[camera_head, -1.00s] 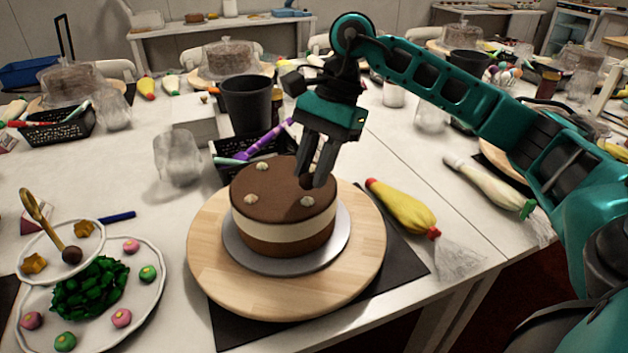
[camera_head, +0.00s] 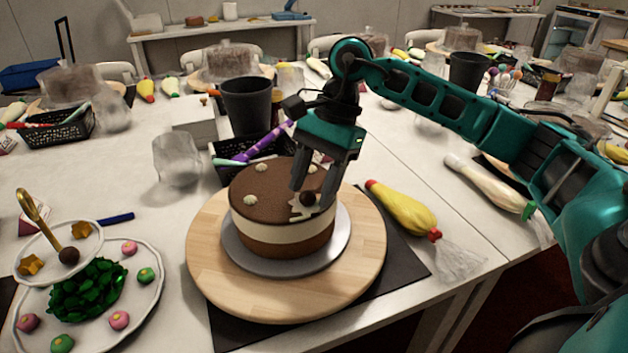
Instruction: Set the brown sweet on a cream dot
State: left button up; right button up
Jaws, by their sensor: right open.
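A round brown sweet (camera_head: 307,198) sits on the cream dot (camera_head: 300,211) at the front right of the chocolate-topped cake (camera_head: 280,235). The dot now looks spread and star-shaped under it. My right gripper (camera_head: 314,192) is open, with its fingers apart around the sweet, just over the cake top. Other cream dots show at the back left (camera_head: 262,168) and left (camera_head: 250,197) of the top. Another is partly hidden behind the fingers. A second brown sweet (camera_head: 68,256) lies on the upper tier of the sweets stand. My left gripper is not in view.
The cake stands on a silver board on a wooden turntable (camera_head: 215,275). A yellow piping bag (camera_head: 400,208) lies to the right. A black basket (camera_head: 228,172) and dark cup (camera_head: 247,105) stand behind. The tiered stand (camera_head: 150,300) is at front left.

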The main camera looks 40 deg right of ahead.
jog(key=shift+r, duration=0.1)
jog(key=shift+r+p, duration=0.2)
jog(key=shift+p, duration=0.1)
jog(key=p+v, duration=0.1)
jog(key=v, duration=1)
jog(key=shift+d+r, duration=0.15)
jog(key=shift+r, duration=0.2)
